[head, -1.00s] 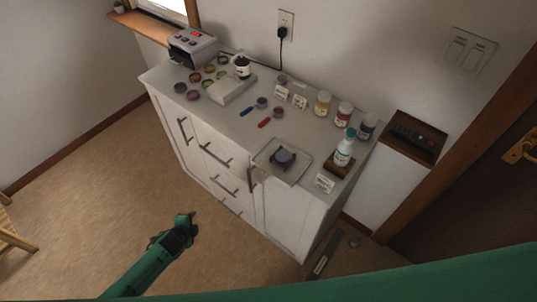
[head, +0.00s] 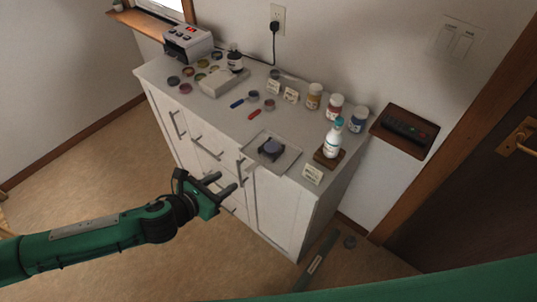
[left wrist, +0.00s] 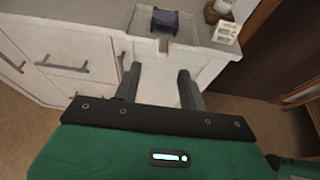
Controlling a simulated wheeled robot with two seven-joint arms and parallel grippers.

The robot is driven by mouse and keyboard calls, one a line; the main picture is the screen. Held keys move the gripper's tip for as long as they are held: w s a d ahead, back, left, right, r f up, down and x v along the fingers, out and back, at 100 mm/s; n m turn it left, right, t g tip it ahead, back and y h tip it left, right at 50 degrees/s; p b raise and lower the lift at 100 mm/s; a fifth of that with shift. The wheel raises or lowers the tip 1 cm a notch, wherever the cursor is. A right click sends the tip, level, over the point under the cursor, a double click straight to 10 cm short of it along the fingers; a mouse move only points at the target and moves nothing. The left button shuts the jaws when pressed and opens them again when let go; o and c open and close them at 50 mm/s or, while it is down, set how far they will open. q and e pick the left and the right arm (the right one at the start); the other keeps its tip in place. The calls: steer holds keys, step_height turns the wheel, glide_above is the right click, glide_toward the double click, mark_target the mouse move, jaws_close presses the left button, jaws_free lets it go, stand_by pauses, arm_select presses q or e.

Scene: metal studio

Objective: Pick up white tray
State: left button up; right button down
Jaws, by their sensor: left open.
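A pale, shallow white tray (head: 287,161) lies at the front edge of the cabinet top, with a dark round-topped object (head: 270,148) on it. In the left wrist view the tray (left wrist: 184,30) is at the top, ahead of the fingers. My left gripper (head: 228,183) is open and empty, in front of the cabinet, to the left of the tray and apart from it. Its two spread fingers also show in the left wrist view (left wrist: 159,72). My right gripper is not in view.
A white bottle (head: 333,138) on a wooden block and a small label card (head: 313,174) stand right of the tray. Several jars (head: 333,106) stand behind. Blue and red tools (head: 254,115) lie farther left. Drawer handles (head: 206,150) stick out from the cabinet front.

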mark_target(245, 172)
arm_select(q)
steer(key=x, duration=0.3)
steer(key=p+x, duration=0.1)
steer(key=x, duration=0.6)
steer(key=shift+s+d+p, duration=0.2)
steer(key=shift+d+p, duration=0.1)
steer(key=shift+w+d+f, duration=0.3)
steer(key=shift+w+d, duration=0.1)
steer(key=shift+c, duration=0.2)
jaws_close()
